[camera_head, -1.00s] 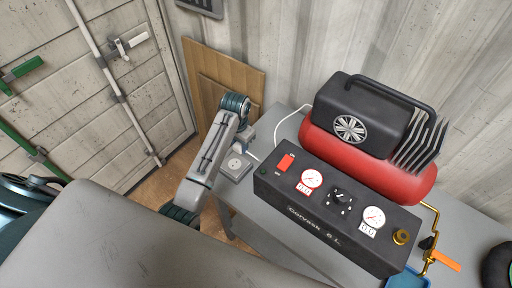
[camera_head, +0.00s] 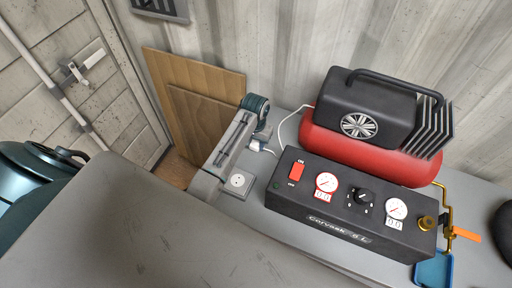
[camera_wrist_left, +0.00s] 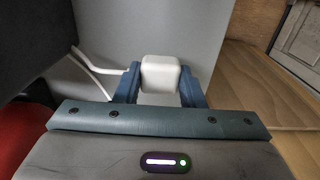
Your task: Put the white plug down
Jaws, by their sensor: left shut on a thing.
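The white plug (camera_wrist_left: 161,73) is a small white block between the fingers of my left gripper (camera_wrist_left: 160,88) in the left wrist view, with a white cable running off to the left. My left gripper (camera_head: 262,143) is shut on it. In the head view the plug (camera_head: 255,145) shows only as a small pale patch beside the fingers, above the grey table (camera_head: 257,205). Whether it touches the table is not clear. A grey socket box (camera_head: 239,183) sits on the table just in front of the gripper. My right gripper is not in view.
A black control box (camera_head: 345,205) with gauges and a red switch stands right of the gripper, with a red-tank compressor (camera_head: 360,147) behind it. A wooden panel (camera_head: 195,95) leans on the wall behind. Some bare table lies around the socket box.

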